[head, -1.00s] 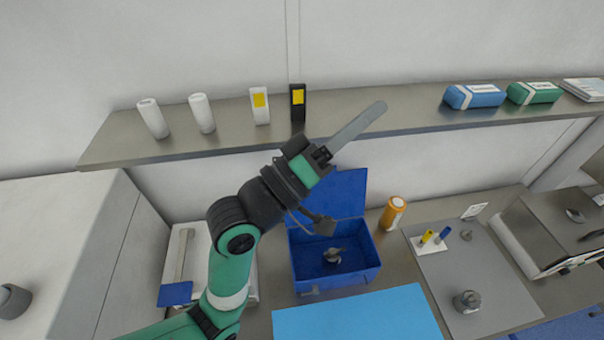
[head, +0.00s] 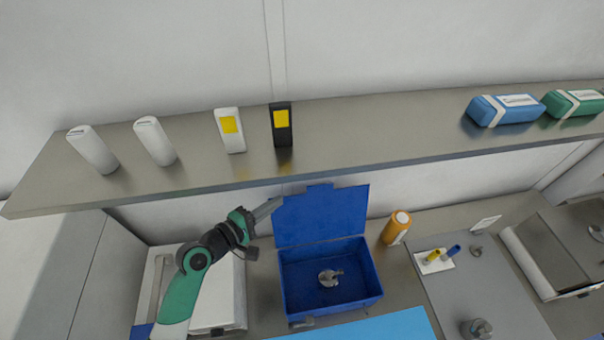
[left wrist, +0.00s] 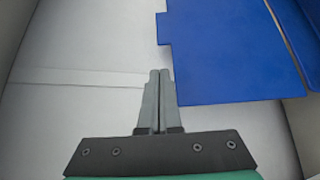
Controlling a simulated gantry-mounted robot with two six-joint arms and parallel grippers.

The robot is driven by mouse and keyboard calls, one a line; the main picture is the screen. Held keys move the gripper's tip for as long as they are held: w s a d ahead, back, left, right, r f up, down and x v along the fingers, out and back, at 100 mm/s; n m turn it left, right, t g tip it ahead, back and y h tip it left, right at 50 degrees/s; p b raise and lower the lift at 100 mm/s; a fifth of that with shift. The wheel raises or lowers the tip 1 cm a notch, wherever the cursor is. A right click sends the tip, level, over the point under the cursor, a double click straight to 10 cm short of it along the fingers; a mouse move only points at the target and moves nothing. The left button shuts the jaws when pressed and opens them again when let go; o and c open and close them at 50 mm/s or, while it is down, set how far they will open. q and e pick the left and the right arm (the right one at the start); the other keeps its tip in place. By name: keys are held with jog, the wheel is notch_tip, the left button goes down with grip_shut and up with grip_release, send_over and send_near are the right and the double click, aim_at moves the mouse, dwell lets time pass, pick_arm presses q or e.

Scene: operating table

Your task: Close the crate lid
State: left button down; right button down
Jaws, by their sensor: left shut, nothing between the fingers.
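A blue crate (head: 330,309) stands on the counter in the head view with a small grey metal part (head: 330,277) inside. Its blue lid (head: 322,216) stands open, upright at the crate's back edge. My left gripper (head: 274,204) is shut and empty, at the left edge of the lid near its upper corner. In the left wrist view the shut fingers (left wrist: 160,80) point ahead beside the lid (left wrist: 225,55); I cannot tell whether they touch it. My right gripper is not in view.
A metal shelf (head: 370,140) with white bottles, yellow-labelled boxes and wrapped packs runs above the lid. An orange bottle (head: 396,228) stands right of the crate. A light blue mat (head: 375,328) lies in front. A grey tray (head: 470,285) lies further right.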

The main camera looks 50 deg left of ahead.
pick_arm(q)
jog(key=x, duration=0.9)
jog(key=shift+w+d+f, duration=0.2)
jog(key=shift+d, duration=0.05)
jog(key=shift+d, duration=0.1)
